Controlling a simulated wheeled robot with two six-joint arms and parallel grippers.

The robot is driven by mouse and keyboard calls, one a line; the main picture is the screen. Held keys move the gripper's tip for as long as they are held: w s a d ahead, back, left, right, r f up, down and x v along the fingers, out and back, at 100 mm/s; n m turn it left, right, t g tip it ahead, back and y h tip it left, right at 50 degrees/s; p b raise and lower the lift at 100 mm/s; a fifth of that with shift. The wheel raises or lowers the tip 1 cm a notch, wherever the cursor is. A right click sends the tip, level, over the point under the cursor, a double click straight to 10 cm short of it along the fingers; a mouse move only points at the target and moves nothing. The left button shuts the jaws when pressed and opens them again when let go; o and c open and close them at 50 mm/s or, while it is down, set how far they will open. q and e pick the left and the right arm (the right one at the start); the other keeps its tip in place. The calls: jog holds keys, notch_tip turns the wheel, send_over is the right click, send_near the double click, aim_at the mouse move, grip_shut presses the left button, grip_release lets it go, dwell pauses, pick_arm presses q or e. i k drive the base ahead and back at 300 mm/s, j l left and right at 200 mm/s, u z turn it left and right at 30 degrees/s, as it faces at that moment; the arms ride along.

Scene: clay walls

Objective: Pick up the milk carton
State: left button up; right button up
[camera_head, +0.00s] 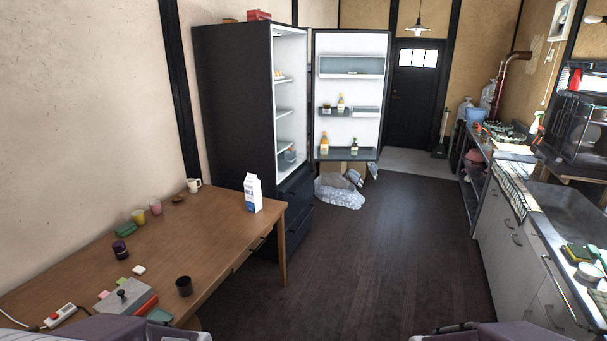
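The milk carton (253,193) is white and blue with a gabled top. It stands upright near the far right corner of the wooden table (215,235), in front of the fridge. Nothing touches it. Parts of my two arms show only at the bottom edge, at the lower left and lower right, well short of the carton. Neither of my grippers is clearly in view.
The dark fridge (232,110) stands open behind the table, its door (352,95) swung right. A dark cup (184,286), mugs and small items lie on the table. The dark floor (390,250) is clear up to the counter (500,225) at right.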

aim_at(252, 185)
jog(key=i+z, duration=0.25)
jog(key=i, duration=1.35)
jog(key=i+u, duration=0.2)
jog(key=u, duration=0.2)
jog(key=i+u, duration=0.25)
jog(key=u, duration=0.15)
jog(key=i+u, duration=0.2)
jog(key=u, duration=0.15)
jog(key=i+l+u, duration=0.1)
jog(key=u, duration=0.3)
jog(key=i+l+u, duration=0.25)
jog(key=u, duration=0.15)
jog(key=i+l+u, duration=0.5)
jog(key=l+u, duration=0.3)
jog(key=j, duration=0.1)
